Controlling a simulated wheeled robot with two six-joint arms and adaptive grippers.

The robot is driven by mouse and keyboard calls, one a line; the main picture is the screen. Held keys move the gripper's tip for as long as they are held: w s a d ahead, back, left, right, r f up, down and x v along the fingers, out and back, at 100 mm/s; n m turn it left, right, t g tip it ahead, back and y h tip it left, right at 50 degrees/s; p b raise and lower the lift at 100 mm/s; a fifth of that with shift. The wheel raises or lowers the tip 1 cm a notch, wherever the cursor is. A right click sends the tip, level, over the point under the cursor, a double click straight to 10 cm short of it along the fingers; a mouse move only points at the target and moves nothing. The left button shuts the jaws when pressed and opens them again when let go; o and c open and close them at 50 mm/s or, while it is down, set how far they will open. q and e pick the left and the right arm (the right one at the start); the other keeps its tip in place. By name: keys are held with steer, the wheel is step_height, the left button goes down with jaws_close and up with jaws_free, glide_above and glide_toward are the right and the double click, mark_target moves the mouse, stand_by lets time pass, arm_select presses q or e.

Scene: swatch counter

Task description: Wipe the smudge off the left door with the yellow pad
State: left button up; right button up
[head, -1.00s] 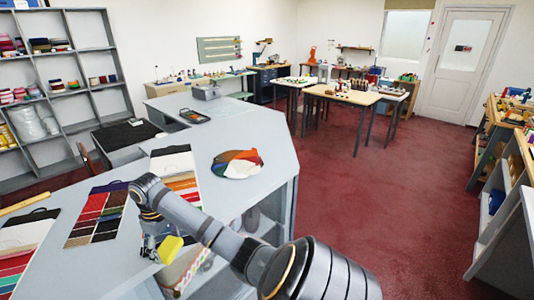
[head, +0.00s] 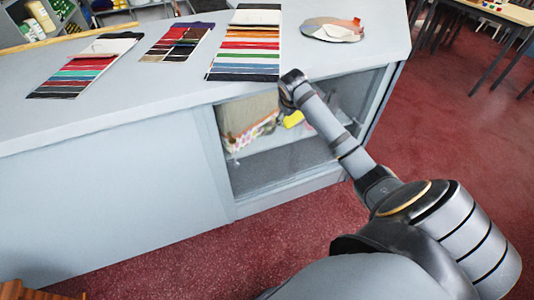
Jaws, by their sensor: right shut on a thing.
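The yellow pad (head: 293,119) shows as a small patch under the wrist of my right arm, at the front of the counter's cabinet. My right gripper (head: 286,112) is shut on the pad and is mostly hidden behind its own wrist. The cabinet front has a glazed-looking section, and its left part, which I take as the left door (head: 265,174), lies below and left of the pad. I cannot make out the smudge. Whether the pad touches the door cannot be told. My left gripper is out of view.
The grey counter top (head: 120,107) carries several swatch cards (head: 245,45) and a round plate of swatches (head: 333,29). Folded cloth (head: 247,113) sits inside the cabinet behind the front. Red carpet (head: 200,258) is clear in front of the cabinet.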

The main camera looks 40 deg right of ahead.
step_height(320, 180, down, 9)
steer(key=a+n+t+h+b, duration=0.1)
steer(key=a+n+t+b, duration=0.25)
steer(key=b, duration=0.75)
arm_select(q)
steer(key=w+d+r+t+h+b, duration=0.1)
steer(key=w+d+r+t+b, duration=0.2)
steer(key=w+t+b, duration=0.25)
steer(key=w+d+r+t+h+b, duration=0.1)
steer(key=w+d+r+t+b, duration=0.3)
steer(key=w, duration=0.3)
arm_select(e)
steer(key=n+t+y, duration=0.1)
steer(key=n+t, duration=0.2)
steer(key=t, duration=0.7)
glide_toward(256, 132)
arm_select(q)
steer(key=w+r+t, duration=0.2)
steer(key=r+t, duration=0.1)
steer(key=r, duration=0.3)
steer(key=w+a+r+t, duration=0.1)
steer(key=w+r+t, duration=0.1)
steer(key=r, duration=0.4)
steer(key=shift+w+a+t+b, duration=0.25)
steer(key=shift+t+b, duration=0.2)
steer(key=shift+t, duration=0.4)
arm_select(e)
steer(key=shift+g, duration=0.25)
steer(key=shift+x, duration=2.15)
steer(key=shift+a, duration=0.15)
